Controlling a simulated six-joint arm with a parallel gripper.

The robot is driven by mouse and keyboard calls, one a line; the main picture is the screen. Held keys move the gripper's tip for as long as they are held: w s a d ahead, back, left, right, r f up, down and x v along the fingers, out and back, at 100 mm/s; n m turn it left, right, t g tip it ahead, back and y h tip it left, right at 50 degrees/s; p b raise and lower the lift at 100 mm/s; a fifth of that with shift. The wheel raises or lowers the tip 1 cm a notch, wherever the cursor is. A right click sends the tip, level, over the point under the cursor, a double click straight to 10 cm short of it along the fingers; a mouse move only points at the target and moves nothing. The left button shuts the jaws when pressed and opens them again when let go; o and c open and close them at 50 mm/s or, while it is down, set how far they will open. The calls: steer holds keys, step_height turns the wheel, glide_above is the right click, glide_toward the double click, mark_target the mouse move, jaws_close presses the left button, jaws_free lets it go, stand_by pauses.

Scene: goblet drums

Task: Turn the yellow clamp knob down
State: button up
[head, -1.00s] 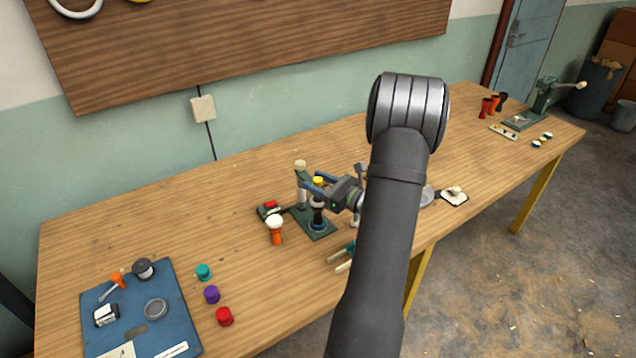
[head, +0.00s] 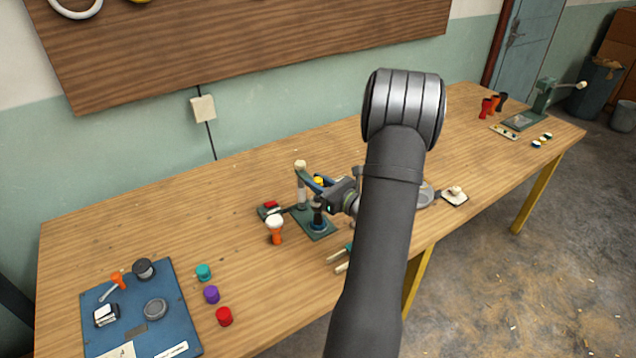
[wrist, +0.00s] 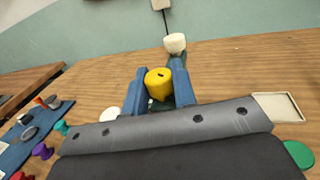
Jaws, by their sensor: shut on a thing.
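The yellow clamp knob (wrist: 158,84) sits between the two blue fingers of my gripper (wrist: 159,90) in the wrist view. In the head view the knob (head: 319,181) shows as a small yellow cap at the top of the clamp. My gripper (head: 318,184) comes to it from the right and is shut on it. The clamp stand has a green base plate (head: 324,233) and a post with a cream-coloured top (head: 300,164). A small dark drum (head: 317,216) stands upright under the knob. My arm hides part of the bench to the right.
An orange drum with a white head (head: 275,228) stands close to the left of the base plate. A red-topped item (head: 270,206) lies behind it. Teal, purple and red pieces (head: 211,295) and a blue mat (head: 180,320) are further left. The bench's back left is clear.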

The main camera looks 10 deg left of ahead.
steer(key=o, duration=1)
steer(key=shift+c, duration=0.2)
steer(key=v, duration=1.7)
steer(key=shift+d, duration=0.2)
steer(key=shift+s+f, duration=0.1)
steer(key=x, duration=1.7)
steer(key=shift+a, duration=0.2)
